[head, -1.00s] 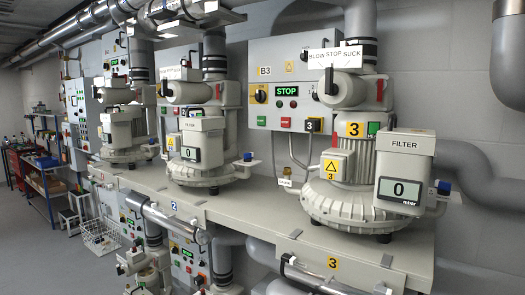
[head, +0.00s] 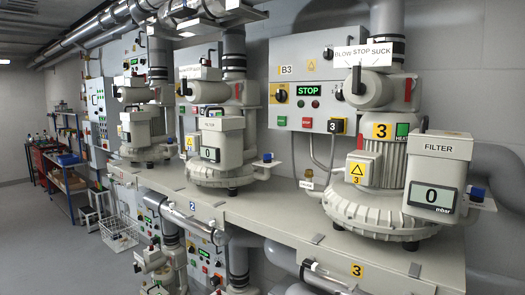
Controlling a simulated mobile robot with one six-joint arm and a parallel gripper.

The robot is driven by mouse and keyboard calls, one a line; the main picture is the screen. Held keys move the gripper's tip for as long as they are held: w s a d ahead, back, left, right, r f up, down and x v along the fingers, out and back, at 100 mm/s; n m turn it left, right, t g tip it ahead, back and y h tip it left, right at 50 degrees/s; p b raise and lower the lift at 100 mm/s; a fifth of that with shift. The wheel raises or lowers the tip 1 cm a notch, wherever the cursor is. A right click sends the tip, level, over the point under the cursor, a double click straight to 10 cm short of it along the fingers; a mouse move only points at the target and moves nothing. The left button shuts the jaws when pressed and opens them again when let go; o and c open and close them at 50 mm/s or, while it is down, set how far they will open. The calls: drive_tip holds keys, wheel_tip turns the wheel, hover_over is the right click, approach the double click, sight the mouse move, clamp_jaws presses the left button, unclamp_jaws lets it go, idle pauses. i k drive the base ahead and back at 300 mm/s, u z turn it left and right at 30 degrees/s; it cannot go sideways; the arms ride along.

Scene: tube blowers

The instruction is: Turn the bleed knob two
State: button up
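Blower 2 (head: 220,170) stands on the shelf between blower 1 and blower 3, with a filter box whose display (head: 210,155) reads 0. A small blue knob (head: 267,157) sits on a fitting at its right side, and appears to be its bleed knob. It is small here, and I cannot read its turn position. A similar blue knob (head: 478,193) is on blower 3 at the right. A yellow plate marked 2 (head: 192,206) is on the shelf front. My gripper is not in view.
The long grey shelf (head: 285,208) carries the blowers. Large pipes (head: 185,207) and lower machines (head: 205,255) stand below and in front of it. Panel B3 (head: 302,85) shows STOP. The floor (head: 60,240) at the left is open, with a blue rack (head: 62,175) beyond.

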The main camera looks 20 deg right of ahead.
sight(267, 159)
drive_tip(key=u, duration=0.05)
drive_tip(key=i, duration=0.9)
drive_tip(key=u, duration=0.4)
